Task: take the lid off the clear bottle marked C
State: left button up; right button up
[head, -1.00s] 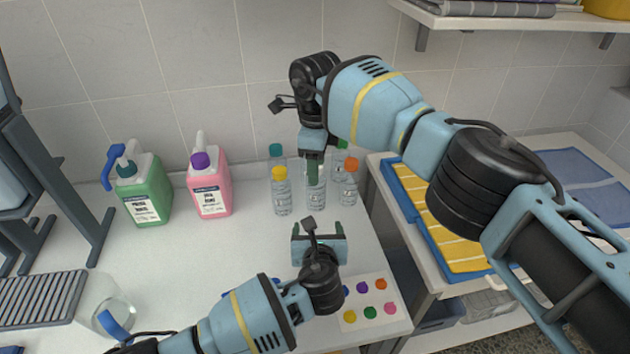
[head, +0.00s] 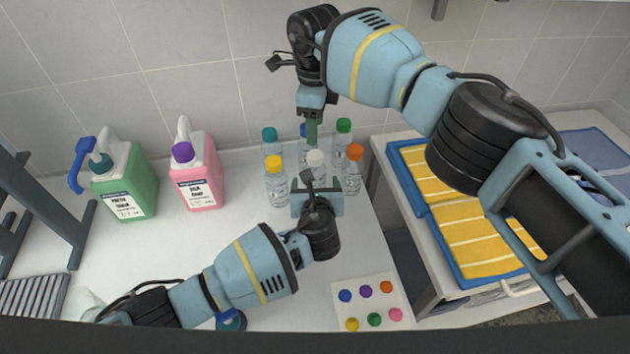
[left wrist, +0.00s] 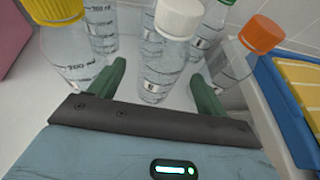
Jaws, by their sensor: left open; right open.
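Several clear bottles stand in a cluster at the back of the counter, with lids in different colours. The white-lidded bottle (head: 316,160) is front middle, between the yellow-lidded bottle (head: 276,188) and the orange-lidded bottle (head: 352,180). Their marks are too small to read, so I cannot tell which is C. My left gripper (head: 316,184) is open, low in front of the white-lidded bottle. In the left wrist view the white-lidded bottle (left wrist: 165,70) stands upright between the open fingers, its lid (left wrist: 180,16) on. My right gripper (head: 312,130) points down above the bottles, with no lid visible in it.
A green jug (head: 130,185) and a pink jug (head: 198,175) stand to the left. A white card with coloured dots (head: 370,302) lies at the front right. Blue trays with yellow cloths (head: 470,225) lie on the right-hand surface.

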pick_arm(q)
jog(key=shift+x, duration=2.65)
